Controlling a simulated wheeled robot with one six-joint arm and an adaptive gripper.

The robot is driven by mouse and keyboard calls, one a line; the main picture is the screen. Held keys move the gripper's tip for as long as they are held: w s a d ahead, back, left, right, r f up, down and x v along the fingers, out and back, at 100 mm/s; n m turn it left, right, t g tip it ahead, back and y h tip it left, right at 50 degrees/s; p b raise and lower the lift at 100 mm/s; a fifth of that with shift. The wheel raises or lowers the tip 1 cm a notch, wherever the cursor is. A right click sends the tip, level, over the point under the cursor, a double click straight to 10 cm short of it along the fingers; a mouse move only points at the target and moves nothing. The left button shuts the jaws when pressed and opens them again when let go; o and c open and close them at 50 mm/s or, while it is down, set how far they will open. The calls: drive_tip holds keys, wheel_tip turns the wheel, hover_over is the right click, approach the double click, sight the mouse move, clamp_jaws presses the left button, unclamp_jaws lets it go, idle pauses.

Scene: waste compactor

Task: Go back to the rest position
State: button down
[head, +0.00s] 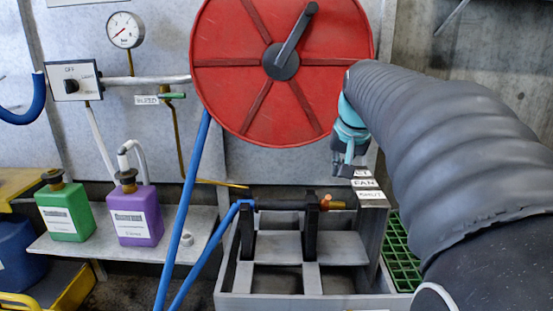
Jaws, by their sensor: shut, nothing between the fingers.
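My gripper (347,168) hangs at the end of my arm, which enters from the right in a ribbed grey sleeve. It points down, just beyond the lower right rim of the large red wheel (230,90) in the picture. Its fingers are shut and nothing shows between them. Small white labels (365,183) lie right below and beside the fingertips, one reading "FAN". I cannot tell whether the gripper touches anything there.
A grey divided crate (255,301) stands below, with a blue hose (208,258) running to its fitting. Green (62,215) and purple (135,222) bottles stand on a left shelf. A gauge (125,30) and a switch box (73,81) are on the wall. A green grate (400,255) lies right.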

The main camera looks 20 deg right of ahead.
drive_tip(key=s+a+f, duration=0.2)
drive_tip(key=s+f, duration=0.2)
drive_tip(key=f, duration=0.3)
drive_tip(key=s+a+f+n+p, duration=0.1)
drive_tip(key=s+a+f+n, duration=0.2)
drive_tip(key=s+a, duration=0.5)
drive_tip(key=s+a+f+n+y+p, duration=0.1)
drive_tip(key=s+a+f+n, duration=0.2)
drive_tip(key=s+a, duration=0.4)
drive_tip(key=shift+s+a, duration=0.35)
drive_tip(key=shift+a, duration=0.05)
idle(0.7)
